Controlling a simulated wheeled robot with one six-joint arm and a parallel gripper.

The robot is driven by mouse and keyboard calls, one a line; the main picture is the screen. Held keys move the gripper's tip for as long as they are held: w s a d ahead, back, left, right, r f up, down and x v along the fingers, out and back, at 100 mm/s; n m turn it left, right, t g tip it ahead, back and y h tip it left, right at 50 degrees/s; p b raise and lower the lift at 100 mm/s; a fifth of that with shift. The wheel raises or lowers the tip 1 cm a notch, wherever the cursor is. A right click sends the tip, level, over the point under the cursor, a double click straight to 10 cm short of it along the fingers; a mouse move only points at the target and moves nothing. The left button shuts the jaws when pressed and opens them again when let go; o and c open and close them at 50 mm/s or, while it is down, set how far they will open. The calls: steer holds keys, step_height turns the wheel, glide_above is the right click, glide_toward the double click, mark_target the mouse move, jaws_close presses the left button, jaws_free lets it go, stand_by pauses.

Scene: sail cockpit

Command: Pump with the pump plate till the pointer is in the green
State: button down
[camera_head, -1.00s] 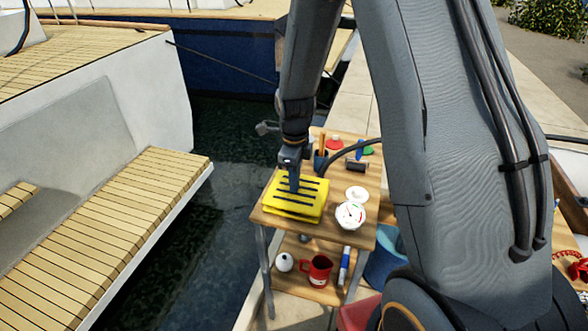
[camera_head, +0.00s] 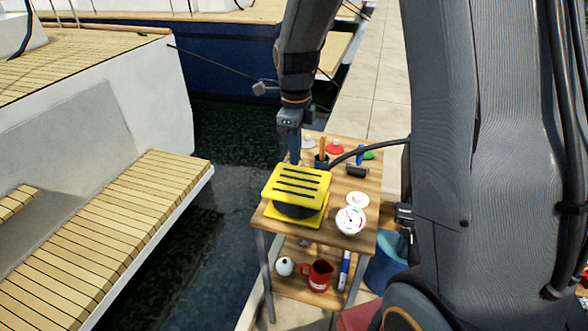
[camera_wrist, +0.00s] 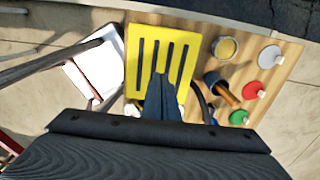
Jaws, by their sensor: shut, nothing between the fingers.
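The yellow pump plate (camera_head: 297,184) with black slots stands raised on the small wooden table. Its dark bellows (camera_head: 292,210) show between it and the yellow base. The plate also shows in the wrist view (camera_wrist: 175,52). My gripper (camera_head: 295,160) is shut and empty, pointing down at the plate's far part. The wrist view shows its closed fingertips (camera_wrist: 161,78) over the slots; whether they touch the plate I cannot tell. The round white gauge (camera_head: 350,221) lies right of the pump, with red and green marks. Its pointer is too small to read surely.
A cup with a wooden handle (camera_head: 322,160), red (camera_head: 335,147) and green (camera_head: 369,155) discs and a white disc (camera_head: 357,199) share the tabletop. A black hose (camera_head: 368,147) arches over it. A red mug (camera_head: 317,273) stands on the lower shelf. Water lies left.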

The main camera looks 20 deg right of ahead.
steer(key=shift+r, duration=0.95)
stand_by(0.8)
steer(key=s+f+n+t+b, duration=0.1)
steer(key=s+f+n, duration=0.1)
steer(key=s+n, duration=1.4)
steer(key=n, duration=0.8)
steer(key=shift+s+d+f+n+b, duration=0.2)
steer(key=shift+s+d+n+b, duration=0.1)
steer(key=shift+n, duration=0.1)
